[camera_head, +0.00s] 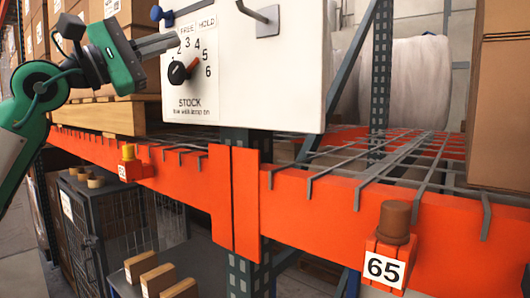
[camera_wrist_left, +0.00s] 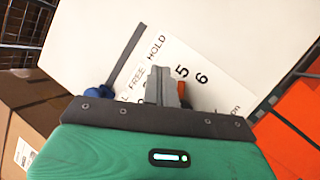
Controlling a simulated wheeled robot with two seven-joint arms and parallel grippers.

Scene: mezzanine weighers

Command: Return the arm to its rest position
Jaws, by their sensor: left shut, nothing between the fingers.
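My left arm comes in from the left in the head view. Its green and dark gripper (camera_head: 177,42) is shut and empty, its fingertips just above the black knob (camera_head: 177,73) of a numbered dial, in front of the white STOCK box (camera_head: 265,70). I cannot tell whether they touch the panel. The knob's red pointer is turned toward the 5. In the left wrist view the shut fingers (camera_wrist_left: 165,78) lie over the dial label (camera_wrist_left: 165,60) and hide much of the knob. My right gripper is not in view.
A blue-ended lever (camera_head: 160,15) is by the FREE/HOLD label, close to the gripper. A grey hook (camera_head: 262,16) sticks out on the box. Below runs an orange shelf beam (camera_head: 340,205) with a brown button (camera_head: 396,220) marked 65. Cardboard boxes (camera_head: 505,100) stand right.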

